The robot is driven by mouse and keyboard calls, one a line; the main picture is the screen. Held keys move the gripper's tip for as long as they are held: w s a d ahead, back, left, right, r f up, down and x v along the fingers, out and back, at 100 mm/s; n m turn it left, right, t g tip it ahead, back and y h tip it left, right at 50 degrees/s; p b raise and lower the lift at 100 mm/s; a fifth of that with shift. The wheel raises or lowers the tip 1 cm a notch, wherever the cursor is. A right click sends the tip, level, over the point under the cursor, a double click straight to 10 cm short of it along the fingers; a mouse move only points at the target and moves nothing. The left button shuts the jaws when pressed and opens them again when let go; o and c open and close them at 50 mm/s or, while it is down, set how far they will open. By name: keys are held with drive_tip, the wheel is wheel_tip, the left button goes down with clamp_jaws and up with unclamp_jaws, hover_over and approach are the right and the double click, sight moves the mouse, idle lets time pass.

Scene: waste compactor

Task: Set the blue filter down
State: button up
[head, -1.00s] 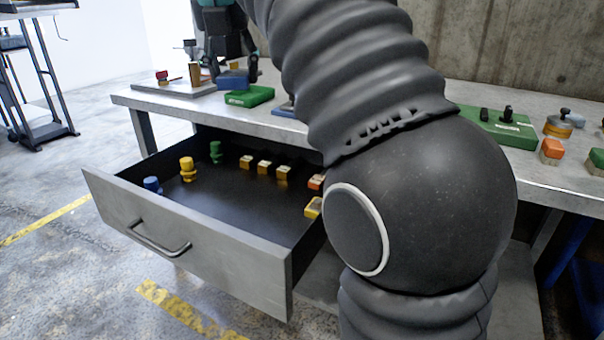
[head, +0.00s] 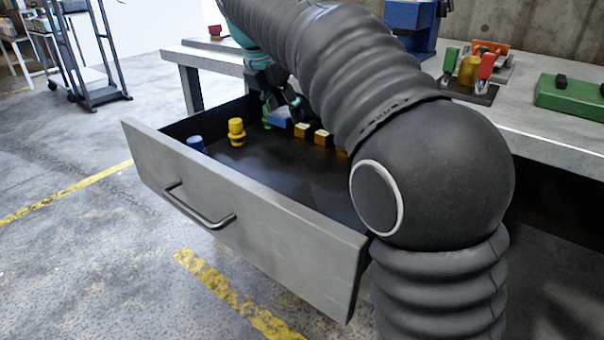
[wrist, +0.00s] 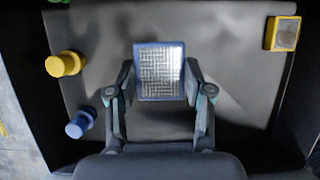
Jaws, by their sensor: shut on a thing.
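The blue filter (wrist: 159,72), a blue-framed square with a pale maze-like mesh face, sits between the two fingers of my gripper (wrist: 159,88) in the wrist view. My gripper is shut on it. In the head view my gripper (head: 286,106) is inside the open drawer (head: 235,220), toward its back, and the blue filter (head: 281,118) shows low beneath it. I cannot tell whether the filter touches the drawer floor. My arm hides the drawer's right part in the head view.
In the drawer, a yellow peg (wrist: 64,64) and a blue peg (wrist: 80,124) stand left of my gripper. A yellow block (wrist: 283,33) lies at the far right. Dark floor around the filter is clear. The bench (head: 205,57) carries a green box (head: 570,95) and a blue device (head: 410,22).

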sight(287, 164)
drive_tip(key=f+b, duration=0.1)
drive_tip(key=f, duration=0.2)
drive_tip(key=f+b, duration=0.1)
drive_tip(key=f, duration=0.3)
drive_tip(key=f+b, duration=0.1)
drive_tip(key=f, duration=0.2)
drive_tip(key=shift+a+f, duration=0.25)
drive_tip(key=shift+f, duration=0.05)
drive_tip(key=shift+f, duration=0.15)
drive_tip(key=o, duration=1.2)
drive_tip(key=p+v, duration=0.3)
drive_tip(key=v, duration=0.9)
